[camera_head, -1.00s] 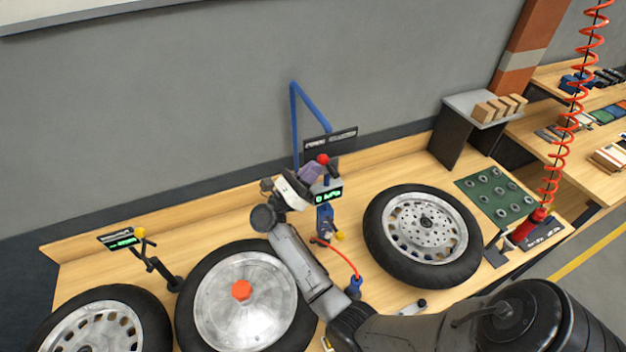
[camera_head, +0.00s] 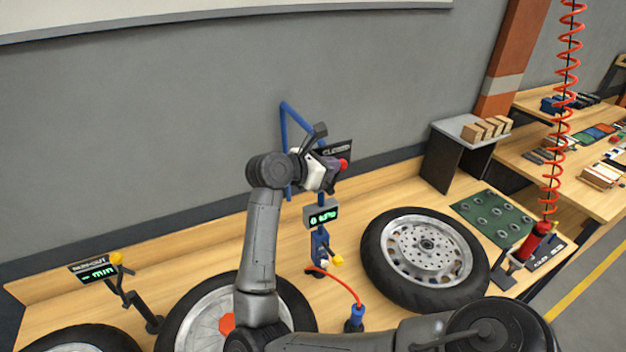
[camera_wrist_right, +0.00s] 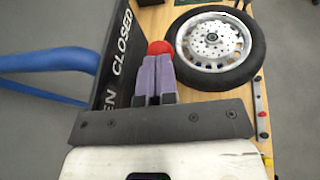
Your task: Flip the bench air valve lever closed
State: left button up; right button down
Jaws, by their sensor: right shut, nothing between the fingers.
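The valve lever's red ball knob (camera_head: 343,165) is at the closed-marked end of a dark sign (camera_head: 338,149). In the right wrist view, the knob (camera_wrist_right: 160,47) is just beyond the fingertips, near the word CLOSED on the sign (camera_wrist_right: 119,60). My right gripper (camera_head: 333,172) is shut and empty, its purple fingers (camera_wrist_right: 153,75) together beside the knob. I cannot tell whether they touch it. The lever's shaft and pivot are hidden behind the gripper. A blue pipe (camera_head: 285,125) rises behind. My left gripper is out of view.
Below the gripper is a green-lit pressure display (camera_head: 321,215). A red hose (camera_head: 343,282) runs from the blue valve stand (camera_head: 319,245). A wheel (camera_head: 425,259) lies to the right, and another (camera_head: 200,322) lies partly behind my arm.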

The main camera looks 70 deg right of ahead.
jog(key=s+d+y+b, duration=0.1)
jog(key=t+b, duration=0.1)
jog(key=b, duration=0.1)
jog(key=shift+s+d+f+y, duration=0.2)
jog(key=shift+s+d+y, duration=0.15)
jog(key=shift+y, duration=0.05)
pick_arm(q)
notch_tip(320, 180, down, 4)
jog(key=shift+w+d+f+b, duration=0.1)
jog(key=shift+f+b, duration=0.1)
jog(key=shift+b, duration=0.15)
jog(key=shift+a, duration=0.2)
pick_arm(e)
jog(key=shift+d, duration=0.1)
jog(key=shift+r, duration=0.15)
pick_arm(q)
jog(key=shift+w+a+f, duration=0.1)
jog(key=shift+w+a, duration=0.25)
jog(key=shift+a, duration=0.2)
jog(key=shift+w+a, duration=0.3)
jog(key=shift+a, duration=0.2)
pick_arm(e)
jog(key=v, duration=1)
jog(key=shift+s+r, duration=0.2)
jog(key=shift+r, duration=0.1)
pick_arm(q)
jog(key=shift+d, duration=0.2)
